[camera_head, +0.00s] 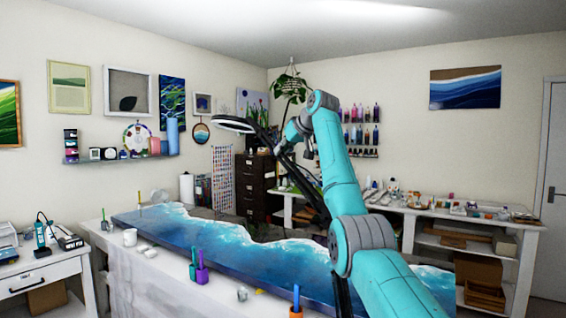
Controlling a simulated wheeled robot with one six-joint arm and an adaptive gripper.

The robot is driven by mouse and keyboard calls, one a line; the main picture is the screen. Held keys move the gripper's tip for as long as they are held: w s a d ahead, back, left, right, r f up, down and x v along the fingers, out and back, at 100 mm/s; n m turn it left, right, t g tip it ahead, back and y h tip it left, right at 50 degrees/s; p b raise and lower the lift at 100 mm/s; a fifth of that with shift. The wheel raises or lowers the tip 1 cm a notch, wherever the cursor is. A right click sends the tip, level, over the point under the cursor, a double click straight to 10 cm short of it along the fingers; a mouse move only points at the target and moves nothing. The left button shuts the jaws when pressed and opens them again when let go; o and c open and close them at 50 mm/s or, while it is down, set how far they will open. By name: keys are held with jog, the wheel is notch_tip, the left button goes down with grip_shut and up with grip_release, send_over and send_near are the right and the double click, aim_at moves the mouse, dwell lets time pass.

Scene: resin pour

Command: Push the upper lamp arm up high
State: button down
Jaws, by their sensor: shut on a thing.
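The lamp's round black head (233,124) with a pale ring faces down, high over the far side of the blue resin table. The upper lamp arm (262,133) is short and dark and runs from the head down right to a joint. The lower lamp arm (308,190) slopes down right from there and passes behind my arm. My gripper (281,148) is at the upper lamp arm near this joint, shut on it. The fingers are small and dark against the lamp, so their exact contact is hard to see.
The long blue resin table (220,238) fills the middle, with cups (202,274) along its near edge. A hanging plant (291,88) is behind my wrist. A dark filing cabinet (255,180) and a white bench (460,218) stand behind. Air left of the lamp is free.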

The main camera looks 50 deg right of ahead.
jog(key=shift+s+a+r+t, duration=0.1)
jog(key=shift+s+r+t, duration=0.25)
jog(key=shift+r, duration=0.2)
jog(key=c, duration=1.2)
grip_release()
jog(key=shift+s+r, duration=0.1)
jog(key=shift+s, duration=0.05)
jog(key=v, duration=1.1)
jog(key=shift+s+a+r, duration=0.2)
jog(key=shift+s+a, duration=0.05)
